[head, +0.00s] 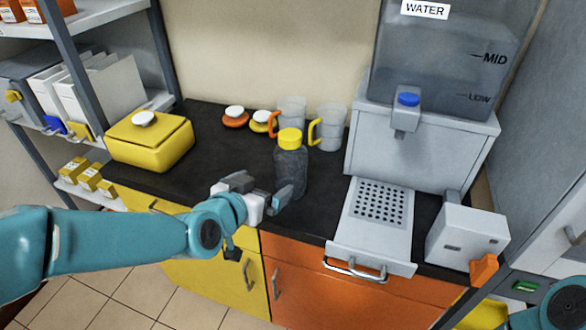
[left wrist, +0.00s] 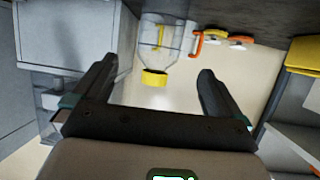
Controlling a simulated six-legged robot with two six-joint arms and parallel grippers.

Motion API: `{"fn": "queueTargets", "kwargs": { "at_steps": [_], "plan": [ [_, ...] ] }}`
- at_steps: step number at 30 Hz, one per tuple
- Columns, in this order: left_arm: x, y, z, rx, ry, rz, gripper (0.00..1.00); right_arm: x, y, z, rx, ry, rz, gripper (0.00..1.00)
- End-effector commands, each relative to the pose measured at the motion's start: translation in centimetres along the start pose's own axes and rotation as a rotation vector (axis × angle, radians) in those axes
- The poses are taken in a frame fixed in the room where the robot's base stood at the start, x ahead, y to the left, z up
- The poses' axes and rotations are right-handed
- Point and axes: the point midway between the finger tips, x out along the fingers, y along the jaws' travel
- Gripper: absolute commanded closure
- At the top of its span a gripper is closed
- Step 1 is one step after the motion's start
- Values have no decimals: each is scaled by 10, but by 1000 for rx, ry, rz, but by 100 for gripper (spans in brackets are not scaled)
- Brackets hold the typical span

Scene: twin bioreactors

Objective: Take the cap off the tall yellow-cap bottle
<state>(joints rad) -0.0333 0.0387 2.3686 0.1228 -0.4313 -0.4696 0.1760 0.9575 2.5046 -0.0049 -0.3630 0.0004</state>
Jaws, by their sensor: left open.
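The tall bottle (head: 291,172) has a grey see-through body and a yellow cap (head: 289,138). It stands upright on the dark counter, with the cap on. My left gripper (head: 262,190) is open and empty in front of the bottle, lower than the cap. One finger overlaps the bottle's lower part in the head view; I cannot tell whether it touches. In the left wrist view, which is upside down, the yellow cap (left wrist: 154,79) shows between the two open fingers, beyond their tips. My right gripper is out of view.
Two clear cups with orange and yellow handles (head: 330,128) stand behind the bottle, beside two small lidded containers (head: 235,117). A yellow box (head: 150,140) is at left. A perforated tray (head: 378,215) and water tank (head: 445,60) are at right. The counter (head: 215,160) is clear left of the bottle.

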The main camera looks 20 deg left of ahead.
Motion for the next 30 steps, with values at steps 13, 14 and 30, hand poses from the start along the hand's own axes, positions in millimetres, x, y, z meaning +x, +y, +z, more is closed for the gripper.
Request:
{"fn": "queueTargets", "kwargs": {
  "at_steps": [13, 14, 30],
  "plan": [
    [94, 2, 2, -1, -5, 1, 0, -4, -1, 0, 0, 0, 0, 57],
    [98, 2, 2, -1, -5, 1, 0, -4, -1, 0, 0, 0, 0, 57],
    [159, 0, 1, 0, -4, 1, 0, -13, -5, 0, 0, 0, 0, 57]
  ]
}}
